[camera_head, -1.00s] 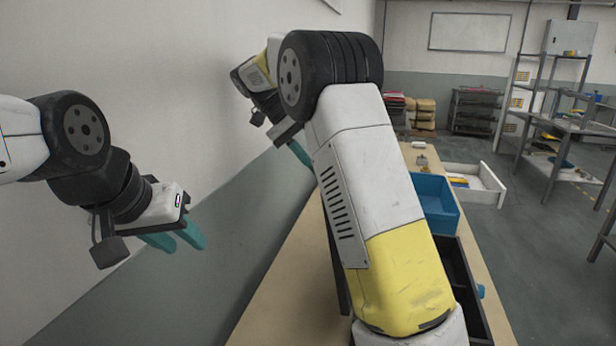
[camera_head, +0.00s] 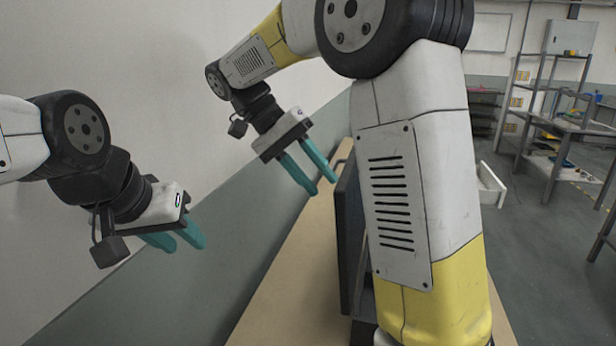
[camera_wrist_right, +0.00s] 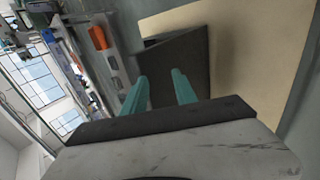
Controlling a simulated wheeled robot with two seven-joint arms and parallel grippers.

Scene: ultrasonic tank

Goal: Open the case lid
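The dark case lid (camera_head: 348,240) stands steeply raised on the bench, left of my right arm link in the head view. The case body is mostly hidden behind that link. In the right wrist view, a dark panel that looks like the lid (camera_wrist_right: 192,62) lies beyond the fingers. My right gripper (camera_head: 323,187) is open and empty, with its teal fingers pointing down near the lid's top, on its wall side; the fingers also show in the right wrist view (camera_wrist_right: 159,78). I cannot tell if they touch it. My left gripper (camera_head: 188,246) is open and empty in front of the wall.
The wooden bench top (camera_head: 285,290) is bare to the left of the lid, along the wall. Metal shelving (camera_head: 560,130) stands further back across the floor.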

